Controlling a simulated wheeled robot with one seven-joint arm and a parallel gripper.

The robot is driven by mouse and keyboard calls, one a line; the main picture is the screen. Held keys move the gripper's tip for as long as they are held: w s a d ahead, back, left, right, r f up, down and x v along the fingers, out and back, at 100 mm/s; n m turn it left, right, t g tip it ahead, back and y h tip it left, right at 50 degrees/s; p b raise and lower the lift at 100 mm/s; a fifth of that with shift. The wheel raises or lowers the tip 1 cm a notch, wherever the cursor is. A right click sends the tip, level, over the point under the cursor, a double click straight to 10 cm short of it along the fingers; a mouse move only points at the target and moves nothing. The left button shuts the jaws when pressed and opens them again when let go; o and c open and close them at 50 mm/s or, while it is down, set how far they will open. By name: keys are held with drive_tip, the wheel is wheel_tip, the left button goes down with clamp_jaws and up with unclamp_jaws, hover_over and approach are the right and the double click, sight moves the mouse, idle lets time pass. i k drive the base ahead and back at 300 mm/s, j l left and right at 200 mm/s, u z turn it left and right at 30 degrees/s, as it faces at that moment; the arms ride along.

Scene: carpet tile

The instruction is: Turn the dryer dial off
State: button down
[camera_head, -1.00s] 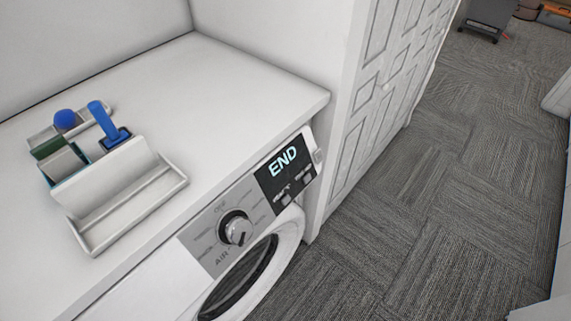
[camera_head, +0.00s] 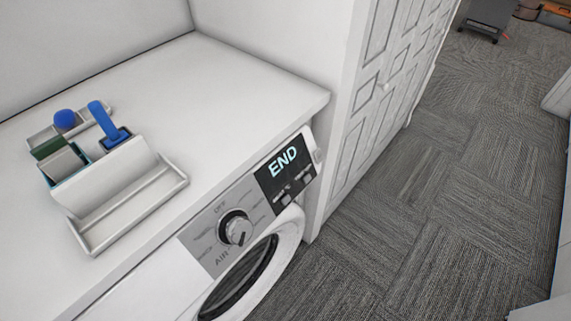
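The dryer (camera_head: 145,295) is white and stands under a white counter, with its round door at the lower middle of the head view. Its dial (camera_head: 236,229) is a silver knob with a dark ring on a grey panel. "OFF" is printed above the dial and "AIR" below it. The dial's dark pointer mark seems to face down and right, toward the door, not toward "OFF". The display (camera_head: 285,169) to the right of the dial reads "END". My gripper is not in view.
On the counter (camera_head: 225,85) stands a white organizer tray (camera_head: 128,208) with blue and green items. A white panelled door (camera_head: 388,95) stands right of the dryer. The grey carpet floor (camera_head: 430,200) in front is clear. A dark wheeled object (camera_head: 487,18) is far back.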

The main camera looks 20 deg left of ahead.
sight(238, 230)
drive_tip(key=i+l+u, duration=0.2)
drive_tip(key=u, duration=0.95)
